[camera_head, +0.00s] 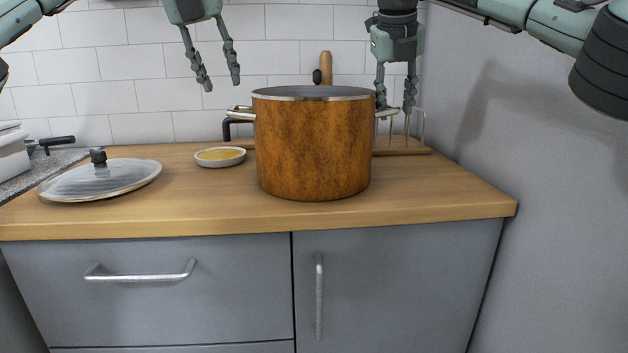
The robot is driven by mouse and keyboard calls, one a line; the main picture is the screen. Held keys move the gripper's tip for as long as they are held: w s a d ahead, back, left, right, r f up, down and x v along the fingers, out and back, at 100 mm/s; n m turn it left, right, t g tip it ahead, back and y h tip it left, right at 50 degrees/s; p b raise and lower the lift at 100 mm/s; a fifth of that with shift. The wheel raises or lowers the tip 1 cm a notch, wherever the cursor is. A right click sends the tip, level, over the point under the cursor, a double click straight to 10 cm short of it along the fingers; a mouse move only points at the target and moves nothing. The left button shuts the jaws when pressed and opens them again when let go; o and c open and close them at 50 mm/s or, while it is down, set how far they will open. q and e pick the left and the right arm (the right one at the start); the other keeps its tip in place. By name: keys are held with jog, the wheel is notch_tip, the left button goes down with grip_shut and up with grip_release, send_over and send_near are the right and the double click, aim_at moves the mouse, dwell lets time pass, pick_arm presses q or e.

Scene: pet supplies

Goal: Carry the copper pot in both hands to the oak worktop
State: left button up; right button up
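The copper pot (313,150) has a steel rim and appears to stand upright on the oak worktop (440,200). Its left handle (241,114) is clear to see; its right handle (386,113) is partly hidden by my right gripper. My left gripper (222,86) points down with its fingers apart and empty, above and left of the left handle. My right gripper (395,107) points down with its fingers apart at the right handle. I cannot tell whether the handle lies between the fingers or whether they touch it.
A glass lid (101,181) lies on the left of the worktop. A small dish (220,157) with yellow contents sits left of the pot. A wooden rack with wire prongs (410,151) stands behind right. A speckled grey surface (31,178) lies far left. The front right corner is bare.

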jog(key=v, duration=1)
jog(key=shift+s+r, duration=0.2)
jog(key=shift+r, duration=0.15)
jog(key=shift+a, duration=0.1)
